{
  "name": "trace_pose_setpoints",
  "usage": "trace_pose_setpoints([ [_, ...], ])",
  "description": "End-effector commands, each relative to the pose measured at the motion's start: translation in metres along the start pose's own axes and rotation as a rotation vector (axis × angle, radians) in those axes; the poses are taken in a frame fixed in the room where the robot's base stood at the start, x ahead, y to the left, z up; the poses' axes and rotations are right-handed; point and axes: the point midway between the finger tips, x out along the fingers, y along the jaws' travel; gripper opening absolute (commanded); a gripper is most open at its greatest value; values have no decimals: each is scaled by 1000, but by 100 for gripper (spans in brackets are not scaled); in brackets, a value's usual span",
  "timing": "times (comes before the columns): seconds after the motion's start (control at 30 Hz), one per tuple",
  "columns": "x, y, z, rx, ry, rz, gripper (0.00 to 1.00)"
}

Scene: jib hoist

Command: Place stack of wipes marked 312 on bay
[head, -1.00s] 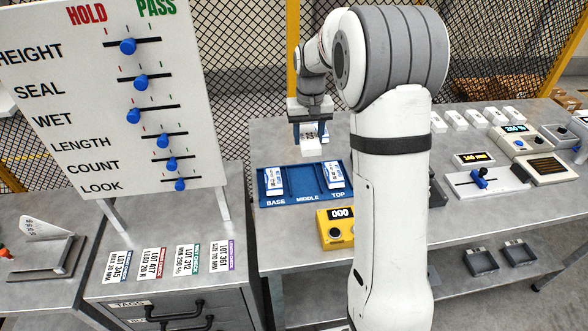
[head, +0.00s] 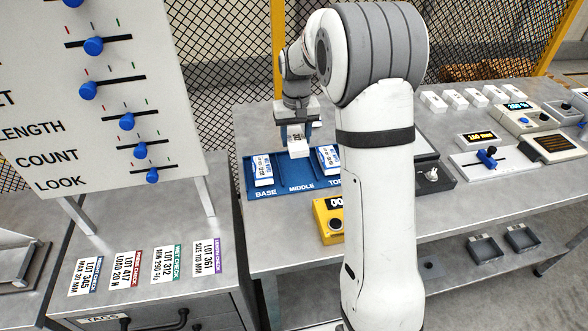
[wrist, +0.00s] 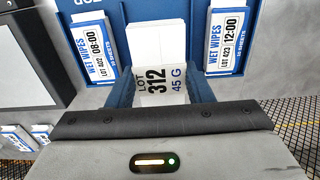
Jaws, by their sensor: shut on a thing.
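My gripper (head: 297,132) is shut on a white stack of wipes (head: 299,148). In the wrist view the stack (wrist: 160,72) reads "LOT 312" and "45 G", between the two blue fingers (wrist: 161,92). It is held over the rear of a blue tray (head: 285,190) marked BASE, MIDDLE and TOP, in line with the middle bay (head: 299,178). That bay shows bare blue. A wet wipes pack (head: 263,170) lies in the base bay and another (head: 328,160) in the top bay. I cannot tell the exact gap between stack and tray.
A yellow counter box (head: 330,222) stands in front of the tray. Several white packs (head: 467,97) line the back of the bench at right, near a gauge with a blue slider (head: 487,157). A white slider board (head: 110,100) stands at left above lot cards (head: 165,262).

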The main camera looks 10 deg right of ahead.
Motion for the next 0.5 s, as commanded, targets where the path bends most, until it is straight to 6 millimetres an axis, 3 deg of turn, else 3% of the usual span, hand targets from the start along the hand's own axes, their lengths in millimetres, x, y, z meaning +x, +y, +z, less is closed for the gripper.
trace_pose_setpoints([
  [0.2, 38, -1, 1, -1, -5, 0, 20],
  [0.5, 68, -1, 1, -2, -6, 0, 20],
])
